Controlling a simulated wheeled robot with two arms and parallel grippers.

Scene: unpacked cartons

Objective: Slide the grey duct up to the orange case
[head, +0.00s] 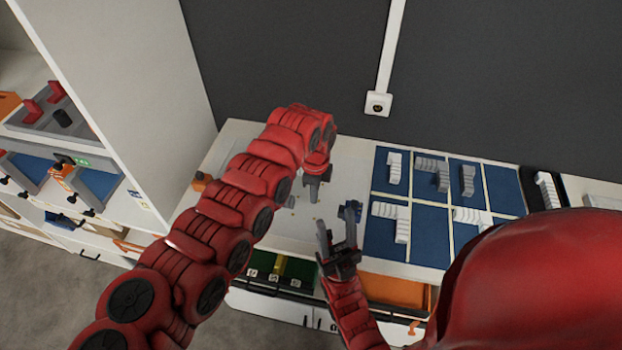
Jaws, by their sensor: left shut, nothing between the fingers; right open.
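Darker grey duct-like pieces lie in the blue compartments at the right of the counter: an angled one (433,170) and a short straight one (468,180). I cannot tell which is the task's duct. A small orange block (199,182), possibly the orange case, shows at the counter's left end, partly hidden by my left arm. My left gripper (314,192) is shut and empty, pointing down over the pale middle of the counter. My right gripper (338,232) is open and empty near the counter's front, left of the blue compartments. Both are apart from the grey pieces.
Whitish ducts (396,217) lie in other blue compartments. A black tray (541,190) holds another. Below the front edge are an open green drawer (290,272) and an orange one (393,289). A tall white cabinet (130,90) stands left; a dark wall (290,50) is behind.

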